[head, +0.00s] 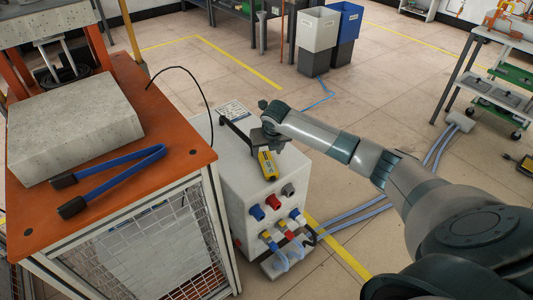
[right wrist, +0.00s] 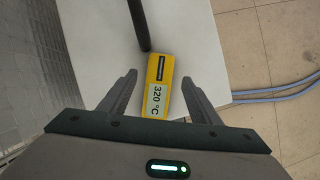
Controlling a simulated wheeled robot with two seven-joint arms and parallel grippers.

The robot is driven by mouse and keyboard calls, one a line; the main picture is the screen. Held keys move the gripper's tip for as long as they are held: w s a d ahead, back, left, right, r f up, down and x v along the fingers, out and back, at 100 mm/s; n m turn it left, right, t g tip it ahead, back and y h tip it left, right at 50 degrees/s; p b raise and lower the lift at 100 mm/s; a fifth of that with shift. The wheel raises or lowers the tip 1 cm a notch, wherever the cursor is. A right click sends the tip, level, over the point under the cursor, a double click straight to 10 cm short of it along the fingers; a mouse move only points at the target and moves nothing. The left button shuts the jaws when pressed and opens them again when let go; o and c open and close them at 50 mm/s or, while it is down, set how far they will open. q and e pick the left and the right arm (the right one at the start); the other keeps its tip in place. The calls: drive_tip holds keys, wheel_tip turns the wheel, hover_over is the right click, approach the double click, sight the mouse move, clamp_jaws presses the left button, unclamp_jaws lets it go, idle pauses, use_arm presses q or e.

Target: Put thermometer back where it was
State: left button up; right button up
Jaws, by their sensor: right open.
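The thermometer is a yellow device with a dark probe (right wrist: 159,85); its display reads 320 °C in the right wrist view. In the head view the thermometer (head: 268,165) lies on the white top of the cabinet (head: 235,180). My right gripper (head: 268,140) is over the cabinet top at the thermometer. In the right wrist view my right gripper (right wrist: 154,92) is open, with one finger on each side of the thermometer's display end. I cannot tell whether the fingers touch it. My left gripper is not in view.
An orange-topped table (head: 175,130) at the left holds a grey block (head: 75,125) and blue-handled tongs (head: 115,180). Colored connectors (head: 272,201) and hoses stick out of the cabinet's front. Open floor lies to the right, with bins (head: 318,40) farther back.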

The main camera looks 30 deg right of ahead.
sight(270, 167)
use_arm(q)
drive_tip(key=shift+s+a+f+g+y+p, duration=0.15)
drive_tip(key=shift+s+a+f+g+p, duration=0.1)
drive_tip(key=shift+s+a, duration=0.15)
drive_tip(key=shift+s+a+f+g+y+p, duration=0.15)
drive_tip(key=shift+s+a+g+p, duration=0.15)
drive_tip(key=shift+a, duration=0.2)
use_arm(e)
drive_tip(key=v, duration=0.8)
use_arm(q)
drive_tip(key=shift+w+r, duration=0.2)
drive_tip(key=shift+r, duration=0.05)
